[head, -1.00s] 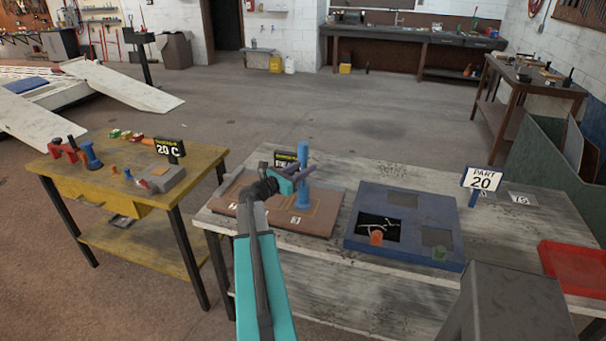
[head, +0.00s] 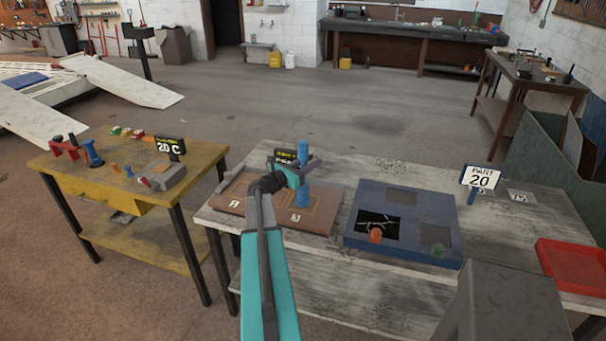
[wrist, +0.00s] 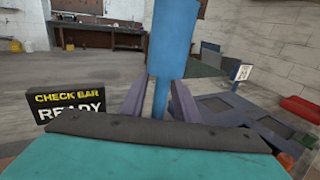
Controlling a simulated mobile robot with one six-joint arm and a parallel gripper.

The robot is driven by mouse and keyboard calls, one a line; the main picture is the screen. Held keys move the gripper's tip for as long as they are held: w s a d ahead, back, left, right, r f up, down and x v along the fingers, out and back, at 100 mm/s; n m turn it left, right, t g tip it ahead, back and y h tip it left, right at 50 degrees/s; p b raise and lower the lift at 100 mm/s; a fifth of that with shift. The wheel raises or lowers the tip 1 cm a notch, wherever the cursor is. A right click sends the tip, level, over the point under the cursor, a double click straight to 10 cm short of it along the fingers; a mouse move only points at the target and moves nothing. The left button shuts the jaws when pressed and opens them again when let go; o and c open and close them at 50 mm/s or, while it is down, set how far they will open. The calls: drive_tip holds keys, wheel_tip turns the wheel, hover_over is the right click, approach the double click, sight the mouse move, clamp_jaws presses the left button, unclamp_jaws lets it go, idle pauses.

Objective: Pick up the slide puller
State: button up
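The blue upright tool that fits the slide puller (head: 303,149) stands on the brown board. It has a thick upper part, a thinner neck and a thick lower part. In the wrist view its thick blue top (wrist: 172,38) rises above my fingers, and its thin neck passes between them. My gripper (head: 308,170) is at the neck, with purple fingers on either side. In the wrist view my gripper (wrist: 160,98) is open, with a narrow gap beside the neck. The lower part of the tool is hidden there by the gripper body.
The brown board (head: 235,190) lies on the grey bench, with a "CHECK BAR READY" sign (wrist: 67,104) behind. A blue tray (head: 425,208) with cutouts, a "PART 20" sign (head: 480,180) and a red tray (head: 575,265) are to the right. A yellow table (head: 110,190) is at left.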

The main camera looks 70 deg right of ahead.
clamp_jaws()
drive_tip(key=shift+r, duration=0.1)
idle(1.1)
